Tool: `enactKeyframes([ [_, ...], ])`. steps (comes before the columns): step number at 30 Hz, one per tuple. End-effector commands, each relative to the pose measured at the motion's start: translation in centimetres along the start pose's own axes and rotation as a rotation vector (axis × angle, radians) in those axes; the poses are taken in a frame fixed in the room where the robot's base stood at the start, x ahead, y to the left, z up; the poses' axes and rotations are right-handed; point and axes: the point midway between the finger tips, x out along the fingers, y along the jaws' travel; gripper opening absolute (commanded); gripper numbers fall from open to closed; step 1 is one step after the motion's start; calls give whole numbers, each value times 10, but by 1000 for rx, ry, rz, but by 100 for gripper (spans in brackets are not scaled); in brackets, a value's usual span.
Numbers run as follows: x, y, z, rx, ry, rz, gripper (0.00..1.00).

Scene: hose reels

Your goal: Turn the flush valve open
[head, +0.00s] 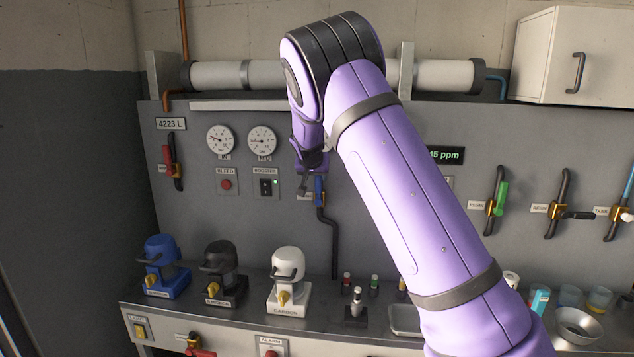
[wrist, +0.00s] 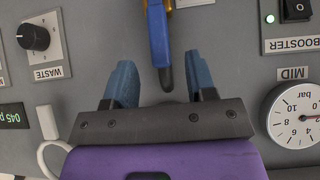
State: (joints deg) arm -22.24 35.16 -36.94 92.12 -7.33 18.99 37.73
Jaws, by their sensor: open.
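A blue-handled valve (head: 319,187) is on the grey panel in the head view, with a dark pipe bending down from it. Its label is partly hidden by my gripper, so I cannot read it. In the wrist view the blue lever (wrist: 158,38) hangs from the top edge, with a bit of yellow body beside it. My gripper (wrist: 160,62) is open, its two blue fingers apart on either side of the lever's dark end. A gap shows on both sides and neither finger appears to touch it. In the head view my gripper (head: 306,178) is just left of the valve, close to the panel.
The booster switch (head: 266,187) and two gauges (head: 240,140) are left of the valve. In the wrist view a waste knob (wrist: 35,37) and the mid gauge (wrist: 297,115) flank my gripper. A bench below holds blue, black and white pump-like units (head: 288,278).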

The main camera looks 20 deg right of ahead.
Motion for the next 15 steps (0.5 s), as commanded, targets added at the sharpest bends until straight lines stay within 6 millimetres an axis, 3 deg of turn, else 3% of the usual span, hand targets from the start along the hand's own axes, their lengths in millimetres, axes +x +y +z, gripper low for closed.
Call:
enactKeyframes([
  [6, -29, 0, 0, 1, 0, -1, 51],
  [15, -37, 0, 0, 0, -1, 0, 51],
])
